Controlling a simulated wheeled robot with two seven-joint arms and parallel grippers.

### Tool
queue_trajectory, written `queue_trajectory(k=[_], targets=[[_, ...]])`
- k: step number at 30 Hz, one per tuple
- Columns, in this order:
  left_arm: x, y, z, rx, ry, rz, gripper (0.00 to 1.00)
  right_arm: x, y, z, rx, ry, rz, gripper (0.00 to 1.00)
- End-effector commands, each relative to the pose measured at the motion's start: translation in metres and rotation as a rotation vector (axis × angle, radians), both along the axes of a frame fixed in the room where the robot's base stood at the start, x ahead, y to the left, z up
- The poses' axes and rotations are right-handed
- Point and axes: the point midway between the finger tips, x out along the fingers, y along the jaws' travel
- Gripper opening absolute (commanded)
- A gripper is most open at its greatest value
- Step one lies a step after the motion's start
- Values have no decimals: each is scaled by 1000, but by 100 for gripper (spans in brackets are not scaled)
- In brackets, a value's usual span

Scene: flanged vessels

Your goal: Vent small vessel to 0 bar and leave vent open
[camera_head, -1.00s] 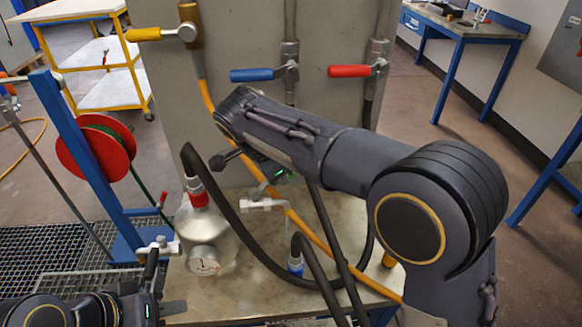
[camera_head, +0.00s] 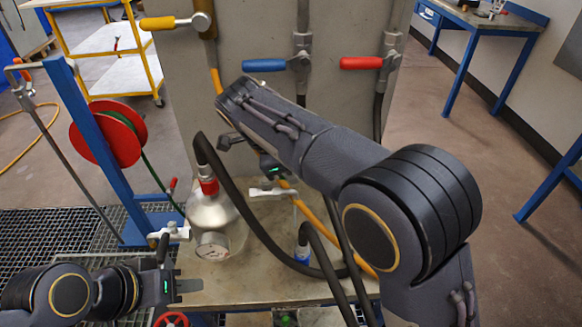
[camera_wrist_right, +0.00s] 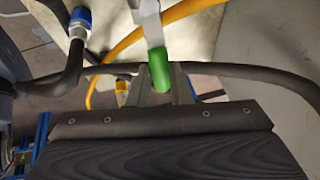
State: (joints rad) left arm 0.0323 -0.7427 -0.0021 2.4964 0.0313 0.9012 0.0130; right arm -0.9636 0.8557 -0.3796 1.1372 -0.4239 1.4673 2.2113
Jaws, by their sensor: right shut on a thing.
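The small silver vessel (camera_head: 212,212) stands on the bench, with a round dial gauge (camera_head: 213,244) on its front and a red collar at its neck. The gauge reading is too small to tell. A white valve piece (camera_head: 170,232) sits at its left. Another white piece (camera_head: 272,190) shows right of it, below my right wrist. My right gripper (camera_wrist_right: 160,82) is shut on a green-sleeved lever (camera_wrist_right: 161,66); in the head view its jaws are hard to make out. My left gripper (camera_head: 190,286) is empty, low in front of the vessel; its jaw gap is unclear.
A black hose (camera_head: 240,214) loops from the vessel across the bench, and another ends at a blue-collared fitting (camera_head: 302,253). Yellow (camera_head: 172,23), blue (camera_head: 264,65) and red (camera_head: 361,63) handles are on the panel behind. A red reel (camera_head: 108,134) stands left.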

Motion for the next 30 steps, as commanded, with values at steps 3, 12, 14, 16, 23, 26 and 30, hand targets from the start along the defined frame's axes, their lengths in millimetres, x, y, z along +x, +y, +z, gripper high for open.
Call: queue_trajectory(k=[3, 12, 14, 16, 23, 26, 30], targets=[[0, 0, 0, 0, 0, 0, 36, -1, 0, 0, 0, 1, -3, 0], [0, 0, 0, 0, 0, 0, 36, -1, 0, 0, 0, 2, -1, 40], [0, 0, 0, 0, 0, 0, 36, 0, 0, 0, 0, 1, 0, 40], [0, 0, 0, 0, 0, 0, 36, 0, 0, 0, 0, 1, 0, 40], [0, 0, 1, 0, 0, 0, 36, -2, 4, 9, 0, 0, 0, 40], [0, 0, 1, 0, 0, 0, 36, -6, 10, 23, 1, -3, 1, 40], [0, 0, 4, 0, 0, 0, 36, -11, 18, 46, 1, -2, 1, 40]])
